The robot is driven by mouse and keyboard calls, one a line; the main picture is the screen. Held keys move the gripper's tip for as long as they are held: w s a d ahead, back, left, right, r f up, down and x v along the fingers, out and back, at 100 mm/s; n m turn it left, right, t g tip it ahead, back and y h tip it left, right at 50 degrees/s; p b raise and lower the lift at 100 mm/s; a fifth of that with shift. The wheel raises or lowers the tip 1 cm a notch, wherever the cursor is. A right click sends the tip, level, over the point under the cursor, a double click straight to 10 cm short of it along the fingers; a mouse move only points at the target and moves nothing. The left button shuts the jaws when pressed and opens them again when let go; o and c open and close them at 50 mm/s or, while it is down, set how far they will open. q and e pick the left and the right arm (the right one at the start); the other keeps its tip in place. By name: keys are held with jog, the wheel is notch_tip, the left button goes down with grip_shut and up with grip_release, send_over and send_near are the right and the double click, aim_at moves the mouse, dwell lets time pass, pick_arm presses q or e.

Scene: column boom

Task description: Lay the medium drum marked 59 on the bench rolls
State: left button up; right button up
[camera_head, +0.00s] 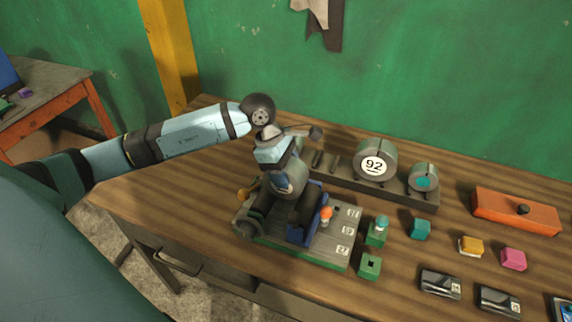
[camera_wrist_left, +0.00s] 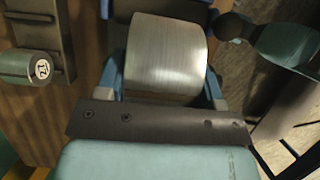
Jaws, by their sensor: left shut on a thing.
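My left gripper (camera_head: 284,178) is shut on a silver-grey drum (camera_wrist_left: 168,55), which fills the space between its fingers in the left wrist view. In the head view this drum (camera_head: 287,187) is partly covered by the gripper, and no number can be read on it. The gripper holds it at the bench rolls (camera_head: 259,213), dark cylinders on a small machine with a blue part (camera_head: 302,230). I cannot tell whether the drum touches the rolls. My right gripper is not in view.
A drum marked 92 (camera_head: 375,160) and a smaller drum (camera_head: 424,178) sit on a dark rack (camera_head: 341,177) behind the machine. Small coloured blocks (camera_head: 513,259), an orange box (camera_head: 515,210) and dark pieces (camera_head: 440,284) lie to the right. The bench's left end is clear.

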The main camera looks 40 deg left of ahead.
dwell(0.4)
pick_arm(q)
jog(key=shift+b, duration=0.35)
jog(key=shift+b, duration=0.35)
dwell(0.8)
jog(key=shift+f, duration=0.1)
jog(key=shift+f+b, duration=0.8)
jog(key=shift+b, duration=0.15)
jog(key=shift+f, duration=0.15)
jog(key=shift+f+b, duration=0.7)
jog(key=shift+b, duration=0.2)
